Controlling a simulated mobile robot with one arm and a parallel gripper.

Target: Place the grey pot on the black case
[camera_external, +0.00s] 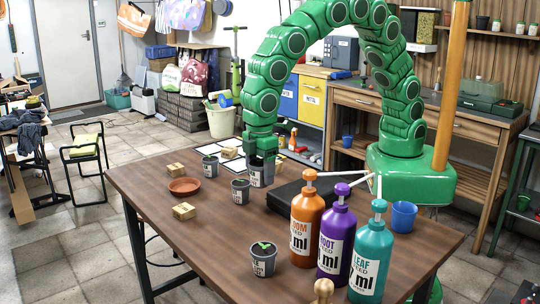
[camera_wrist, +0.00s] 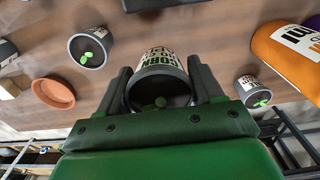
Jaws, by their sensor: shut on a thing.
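My gripper (camera_external: 262,160) points down over the wooden table and is shut on a grey pot (camera_external: 258,179) with a white label. In the wrist view the held pot (camera_wrist: 160,68) sits between the two dark fingers, with a small green seedling in dark soil. The black case (camera_external: 288,195) lies flat on the table just right of the held pot, partly hidden behind the bottles. Its dark edge shows at the top of the wrist view (camera_wrist: 150,4). I cannot tell whether the pot is clear of the table.
Similar potted seedlings stand at the left (camera_external: 210,167), nearer (camera_external: 240,190) and in front (camera_external: 263,262). Orange (camera_external: 306,228), purple (camera_external: 337,240) and teal (camera_external: 371,258) pump bottles stand before the case. A blue cup (camera_external: 403,216), terracotta saucer (camera_external: 184,186) and wooden blocks (camera_external: 184,211) are also there.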

